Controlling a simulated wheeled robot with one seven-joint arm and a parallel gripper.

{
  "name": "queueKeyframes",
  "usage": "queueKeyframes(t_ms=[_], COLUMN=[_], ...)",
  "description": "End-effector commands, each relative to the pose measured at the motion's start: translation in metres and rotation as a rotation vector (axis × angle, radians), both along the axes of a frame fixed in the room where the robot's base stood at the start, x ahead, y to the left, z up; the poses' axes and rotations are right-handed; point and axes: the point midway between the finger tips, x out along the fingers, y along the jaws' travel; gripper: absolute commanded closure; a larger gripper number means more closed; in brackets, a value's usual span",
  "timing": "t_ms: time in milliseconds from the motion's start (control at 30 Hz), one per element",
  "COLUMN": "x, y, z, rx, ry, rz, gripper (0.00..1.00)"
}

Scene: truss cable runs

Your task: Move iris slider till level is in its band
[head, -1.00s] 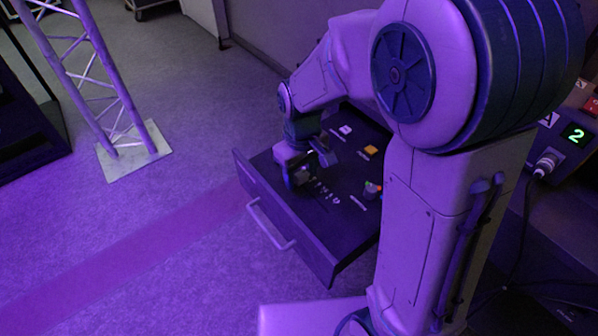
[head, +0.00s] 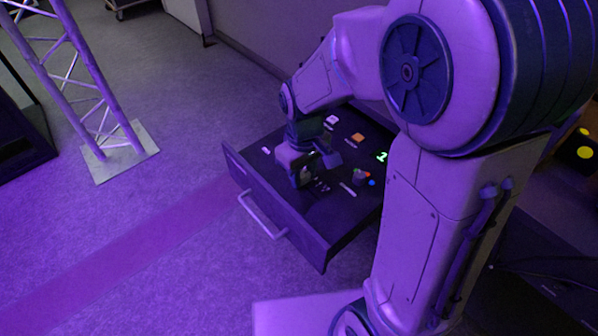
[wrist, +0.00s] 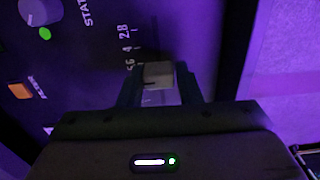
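In the head view my gripper (head: 308,176) is down at the panel in the open drawer (head: 270,206), and the slider cap is hidden there. A green digit (head: 382,156), which looks like 1, glows at the panel's right. I cannot make out a level band.
The panel also has an orange button (head: 357,137), a white button (head: 331,120) and a round knob (head: 360,176) with small coloured lights. The drawer's handle (head: 265,218) faces the open floor. A truss tower (head: 90,90) stands on a base plate at the upper left.

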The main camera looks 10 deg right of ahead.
Motion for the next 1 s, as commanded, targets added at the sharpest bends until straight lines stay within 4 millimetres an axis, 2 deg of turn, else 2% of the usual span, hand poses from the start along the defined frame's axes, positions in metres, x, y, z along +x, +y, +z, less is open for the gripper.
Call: queueKeyframes(t_ms=[33, 67, 333, 467, 567, 800, 1000], x=[-0.001, -0.001, -0.001, -0.001, 0.000, -0.001, -0.002], y=[0.003, 0.003, 0.002, 0.002, 0.003, 0.002, 0.003], z=[0.000, 0.000, 0.000, 0.010, 0.027, 0.083, 0.120], rx=[0.001, 0.001, 0.000, 0.001, 0.001, 0.002, 0.001], ry=[0.001, 0.001, 0.001, -0.001, -0.004, -0.005, -0.002], rz=[0.007, 0.008, 0.005, 0.006, 0.006, 0.006, 0.007], gripper=[0.54, 0.49, 0.49, 0.49, 0.49, 0.49, 0.49])
